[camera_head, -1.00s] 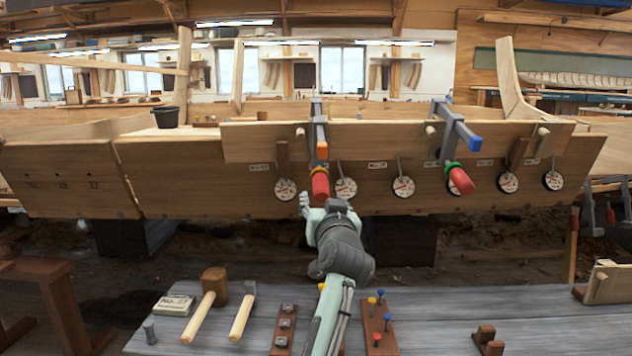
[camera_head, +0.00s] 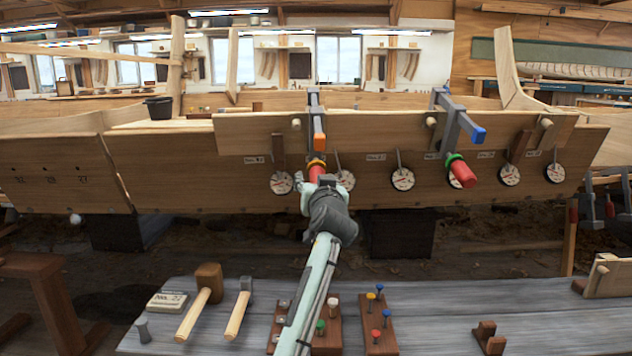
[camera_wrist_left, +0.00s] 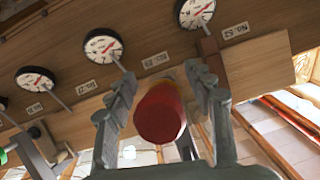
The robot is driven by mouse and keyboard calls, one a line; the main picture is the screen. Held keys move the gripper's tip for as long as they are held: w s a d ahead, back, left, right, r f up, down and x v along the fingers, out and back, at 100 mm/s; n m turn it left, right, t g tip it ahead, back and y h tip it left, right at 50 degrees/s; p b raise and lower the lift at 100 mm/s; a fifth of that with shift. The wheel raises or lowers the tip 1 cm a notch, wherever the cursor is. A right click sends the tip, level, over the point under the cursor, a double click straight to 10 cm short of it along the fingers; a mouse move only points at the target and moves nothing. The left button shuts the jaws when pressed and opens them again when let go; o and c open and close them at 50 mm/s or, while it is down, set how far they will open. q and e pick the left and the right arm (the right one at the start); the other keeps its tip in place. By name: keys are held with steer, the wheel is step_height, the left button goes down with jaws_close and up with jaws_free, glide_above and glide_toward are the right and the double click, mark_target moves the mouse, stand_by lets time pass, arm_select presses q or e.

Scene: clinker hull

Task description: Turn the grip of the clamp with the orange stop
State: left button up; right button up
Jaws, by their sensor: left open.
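The clamp with the orange stop (camera_head: 319,141) hangs on the upper plank edge of the hull. Its red grip (camera_head: 316,168) points down toward me; its lower part is hidden behind my left gripper (camera_head: 312,180). In the left wrist view the red grip (camera_wrist_left: 159,112) sits between the two open fingers of my left gripper (camera_wrist_left: 160,78), with a gap visible on the left side; contact on the right is unclear. A second clamp with a blue stop (camera_head: 478,135) and a red grip (camera_head: 463,174) with a green collar is farther right. My right gripper is out of view.
Several round dials (camera_head: 402,179) hang along the hull planking (camera_head: 230,180), one close to my gripper. Below, a grey bench (camera_head: 440,315) holds a mallet (camera_head: 202,300), a hammer (camera_head: 240,310), a label block (camera_head: 167,301) and racks with coloured pegs (camera_head: 377,325).

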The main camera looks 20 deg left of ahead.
arm_select(q)
jaws_close()
stand_by(0.3)
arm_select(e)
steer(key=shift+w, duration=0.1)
arm_select(q)
steer(key=shift+m+y, duration=0.3)
steer(key=shift+s+a+m+y, duration=0.1)
steer(key=shift+m+y, duration=0.2)
steer(key=shift+m, duration=0.1)
steer(key=shift+a+m+g+y+b, duration=0.15)
steer(key=shift+m+g+y+b, duration=0.35)
steer(key=shift+y, duration=0.1)
steer(key=shift+s+a+r+m+y, duration=0.1)
steer(key=shift+s+m+y, duration=0.05)
steer(key=shift+m+y, duration=0.3)
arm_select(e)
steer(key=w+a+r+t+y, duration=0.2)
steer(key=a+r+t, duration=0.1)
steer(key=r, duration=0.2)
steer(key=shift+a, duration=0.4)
